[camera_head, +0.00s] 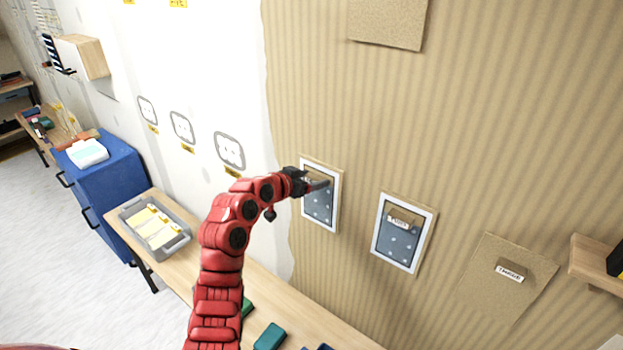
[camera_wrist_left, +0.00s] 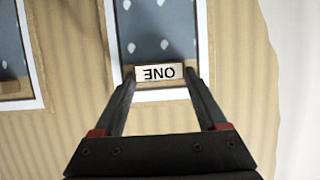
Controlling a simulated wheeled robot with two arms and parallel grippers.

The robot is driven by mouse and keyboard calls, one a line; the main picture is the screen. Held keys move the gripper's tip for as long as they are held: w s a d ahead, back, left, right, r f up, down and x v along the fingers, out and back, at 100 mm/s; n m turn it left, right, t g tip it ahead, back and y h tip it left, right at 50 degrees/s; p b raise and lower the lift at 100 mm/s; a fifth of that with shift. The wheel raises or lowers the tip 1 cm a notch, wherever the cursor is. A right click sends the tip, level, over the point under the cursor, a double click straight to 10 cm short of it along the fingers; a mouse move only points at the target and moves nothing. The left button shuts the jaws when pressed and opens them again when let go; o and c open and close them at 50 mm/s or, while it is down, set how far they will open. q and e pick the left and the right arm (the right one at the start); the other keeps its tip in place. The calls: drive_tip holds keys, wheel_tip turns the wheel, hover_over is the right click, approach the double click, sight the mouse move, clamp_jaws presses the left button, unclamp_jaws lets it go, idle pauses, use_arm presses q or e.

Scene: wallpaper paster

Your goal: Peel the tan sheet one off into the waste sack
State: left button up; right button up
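A tag reading ONE (camera_wrist_left: 159,73) sits on a blue-grey panel (camera_head: 320,207) with pale spots and a white frame, mounted on the striped tan wall. The panel also shows in the left wrist view (camera_wrist_left: 157,28), where the tag is upside down. A thin tan edge surrounds the frame. My left gripper (camera_head: 318,185) is at the upper part of this panel. Its fingers stand on either side of the tag, with small gaps visible; contact is unclear. In the head view the gripper partly hides the tag. My right gripper and a waste sack are not in view.
A similar tagged panel (camera_head: 403,236) is to the right, then a plain tan sheet (camera_head: 490,285) tagged THREE and a shelf (camera_head: 597,262). Another tan sheet (camera_head: 388,22) is above. A workbench (camera_head: 258,290) runs below, bearing a grey tray (camera_head: 135,222).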

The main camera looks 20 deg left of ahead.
use_arm(q)
drive_tip(key=c, duration=0.8)
drive_tip(key=shift+s+f, duration=0.1)
drive_tip(key=shift+s, duration=0.05)
drive_tip(key=shift+s+a, duration=0.3)
drive_tip(key=shift+s, duration=0.45)
drive_tip(key=shift+s+a, duration=0.25)
drive_tip(key=shift+s, duration=0.45)
drive_tip(key=shift+s+a, duration=0.3)
drive_tip(key=shift+s, duration=0.45)
drive_tip(key=shift+s+a+b, duration=0.1)
drive_tip(key=shift+b, duration=0.2)
drive_tip(key=shift+s+a+b, duration=0.15)
drive_tip(key=shift+s+a, duration=0.2)
drive_tip(key=shift+s, duration=0.75)
drive_tip(key=shift+s+a+b, duration=0.1)
drive_tip(key=shift+s+a, duration=0.3)
drive_tip(key=shift+s, duration=0.65)
drive_tip(key=shift+s+a+b, duration=0.15)
drive_tip(key=shift+s+a, duration=0.2)
drive_tip(key=shift+s, duration=0.75)
